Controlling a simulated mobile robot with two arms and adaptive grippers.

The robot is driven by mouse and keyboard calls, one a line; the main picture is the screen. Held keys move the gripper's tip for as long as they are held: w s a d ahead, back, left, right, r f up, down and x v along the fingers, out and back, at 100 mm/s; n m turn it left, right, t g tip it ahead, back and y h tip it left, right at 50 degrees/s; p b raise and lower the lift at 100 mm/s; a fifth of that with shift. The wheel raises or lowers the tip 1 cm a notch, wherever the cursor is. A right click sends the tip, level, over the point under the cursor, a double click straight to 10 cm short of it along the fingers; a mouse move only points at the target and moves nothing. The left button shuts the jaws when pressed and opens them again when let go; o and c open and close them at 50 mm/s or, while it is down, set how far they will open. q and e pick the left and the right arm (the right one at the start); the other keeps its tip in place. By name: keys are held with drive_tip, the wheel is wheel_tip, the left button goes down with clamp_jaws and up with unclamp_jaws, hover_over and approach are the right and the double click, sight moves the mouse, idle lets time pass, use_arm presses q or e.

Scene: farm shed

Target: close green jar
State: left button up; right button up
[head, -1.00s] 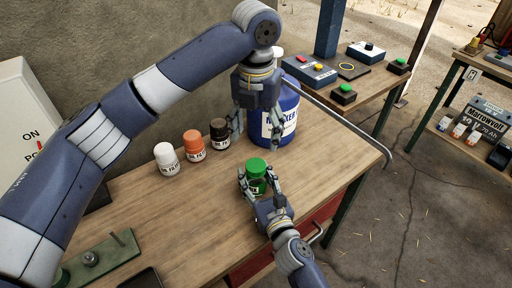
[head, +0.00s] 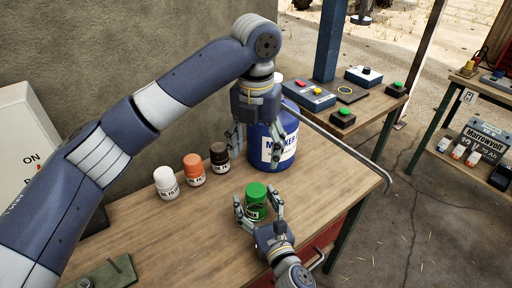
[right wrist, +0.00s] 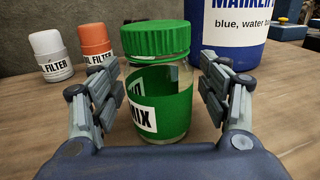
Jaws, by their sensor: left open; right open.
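The green jar (head: 256,208) stands upright on the wooden workbench, with its green lid (right wrist: 156,38) sitting on its top. In the right wrist view the clear glass jar (right wrist: 180,118) has a green band with a white label. I cannot tell whether the lid is screwed tight. My right gripper (head: 257,204) is open, with one finger on each side of the jar body. In the right wrist view small gaps show between the fingers and the glass. My left gripper (head: 256,145) is open and empty, pointing down, beyond the jar and in front of the blue container (head: 286,152).
White (head: 166,183), orange (head: 194,170) and dark (head: 219,158) small bottles stand in a row left of the blue container. A green metal fixture (head: 108,275) lies at the bench's near left. Bare workbench (head: 180,235) surrounds the jar on its left. A rail runs along the right edge.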

drive_tip(key=v, duration=1.2)
idle(0.3)
